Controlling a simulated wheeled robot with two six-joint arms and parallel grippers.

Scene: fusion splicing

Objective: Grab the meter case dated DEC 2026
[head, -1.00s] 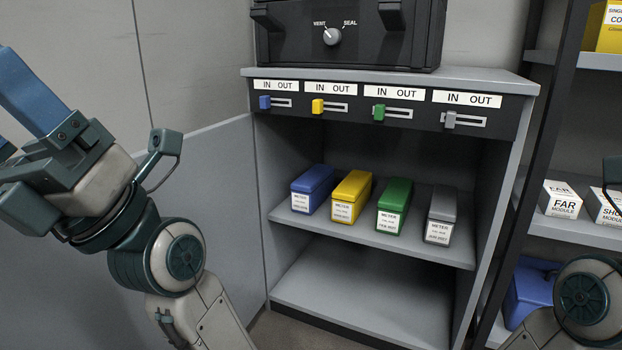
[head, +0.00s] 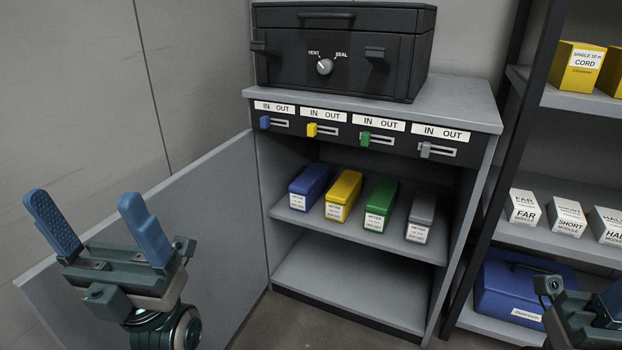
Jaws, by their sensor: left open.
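Several meter cases stand in a row on the upper shelf of the open grey cabinet (head: 345,292): a blue case (head: 311,183), a yellow case (head: 345,192), a green case (head: 380,200) and a grey case (head: 422,213). Each has a white front label reading METER; the dates are too small to read surely. My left gripper (head: 83,200) is open and empty, its blue fingers pointing up, left of the cabinet and apart from the cases. My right gripper (head: 592,310) is cut off at the lower right edge; its jaws do not show clearly.
Above the shelf, coloured sliders all sit at the IN end. A black box with a VENT/SEAL knob (head: 324,67) stands on top. The open grey door (head: 215,215) is behind my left gripper. A right rack holds white module boxes (head: 565,218) and a blue toolbox (head: 508,290).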

